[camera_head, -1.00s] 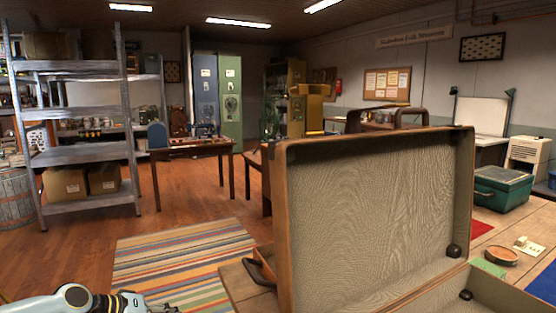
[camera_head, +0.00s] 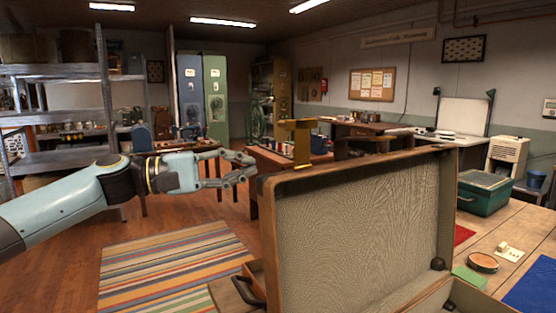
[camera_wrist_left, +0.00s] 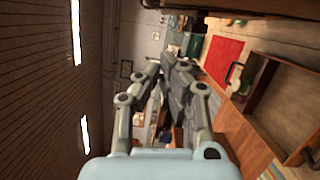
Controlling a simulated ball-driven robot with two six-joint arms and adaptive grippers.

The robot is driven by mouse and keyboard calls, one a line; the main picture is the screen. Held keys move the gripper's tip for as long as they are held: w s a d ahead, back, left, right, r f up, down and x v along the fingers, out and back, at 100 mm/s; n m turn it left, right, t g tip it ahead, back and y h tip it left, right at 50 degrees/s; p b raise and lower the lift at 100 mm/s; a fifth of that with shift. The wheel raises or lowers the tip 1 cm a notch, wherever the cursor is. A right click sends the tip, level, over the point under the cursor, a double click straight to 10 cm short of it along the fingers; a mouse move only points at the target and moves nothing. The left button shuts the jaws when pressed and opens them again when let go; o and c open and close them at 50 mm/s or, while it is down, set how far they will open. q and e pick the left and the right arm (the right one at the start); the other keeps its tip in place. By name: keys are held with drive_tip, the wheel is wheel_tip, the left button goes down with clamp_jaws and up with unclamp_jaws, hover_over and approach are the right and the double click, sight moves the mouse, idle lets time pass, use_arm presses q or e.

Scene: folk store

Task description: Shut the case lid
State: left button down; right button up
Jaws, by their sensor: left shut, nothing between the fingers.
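The case lid (camera_head: 350,225) stands open, upright and tilted slightly back, with its patterned beige lining and brown wooden rim facing me. The case's lower part (camera_head: 425,300) shows only partly at the bottom edge, on the wooden table. My left gripper (camera_head: 250,168) is shut and empty, in the air just left of the lid's upper left corner, apart from it in the picture. In the left wrist view, the gripper (camera_wrist_left: 172,68) points past the case (camera_wrist_left: 285,105), which shows at the right. My right gripper is not in view.
On the table (camera_head: 515,225) to the right are a green box (camera_head: 484,195), a round tin (camera_head: 483,262), a small pale item (camera_head: 508,249) and a blue mat (camera_head: 532,291). A striped rug (camera_head: 175,265) covers the floor at left. Metal shelves (camera_head: 60,117) stand behind my arm.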

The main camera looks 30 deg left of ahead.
use_arm(q)
drive_tip(key=w+d+p, duration=0.1)
drive_tip(key=d+p, duration=0.3)
drive_tip(key=d, duration=0.2)
drive_tip(key=shift+d+r, duration=0.3)
drive_tip(key=shift+d, duration=0.1)
